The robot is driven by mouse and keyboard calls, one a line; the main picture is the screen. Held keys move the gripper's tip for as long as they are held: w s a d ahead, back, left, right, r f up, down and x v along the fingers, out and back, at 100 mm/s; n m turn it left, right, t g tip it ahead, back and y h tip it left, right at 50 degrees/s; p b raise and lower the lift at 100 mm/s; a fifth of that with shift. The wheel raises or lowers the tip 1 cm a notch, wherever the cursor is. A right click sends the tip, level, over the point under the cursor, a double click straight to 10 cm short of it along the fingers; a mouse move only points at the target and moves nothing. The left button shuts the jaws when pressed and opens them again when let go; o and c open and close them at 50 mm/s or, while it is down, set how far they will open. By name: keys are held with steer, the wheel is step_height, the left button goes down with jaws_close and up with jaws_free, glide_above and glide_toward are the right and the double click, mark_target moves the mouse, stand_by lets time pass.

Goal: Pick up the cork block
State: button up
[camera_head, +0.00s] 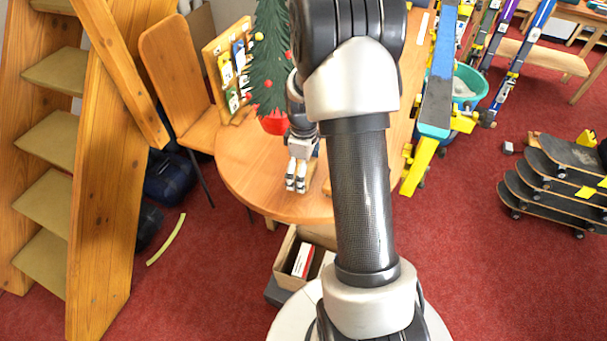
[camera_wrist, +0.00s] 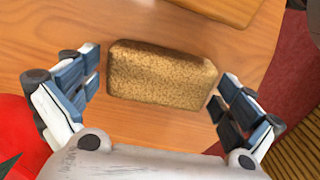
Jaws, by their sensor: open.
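The cork block (camera_wrist: 160,78) is a brown, speckled, rounded rectangular block. In the wrist view it lies on the wooden table (camera_wrist: 45,35), between the two fingers of my gripper (camera_wrist: 158,98). The fingers are open, one beside each end of the block, with a small gap at the left end and very little at the right. In the head view my gripper (camera_head: 297,176) points down over the round table (camera_head: 255,185). I cannot make out the block there.
A small Christmas tree in a red pot (camera_head: 275,122) stands close behind my gripper. A wooden board (camera_wrist: 225,8) lies beyond the block in the wrist view. Skis on yellow supports (camera_head: 425,150) stand at the table's right. The table's front left is clear.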

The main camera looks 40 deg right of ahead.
steer(key=shift+r, duration=0.1)
steer(key=shift+c, duration=0.2)
steer(key=c, duration=0.8)
step_height(320, 180, up, 20)
steer(key=p, duration=0.4)
steer(key=shift+p, duration=0.35)
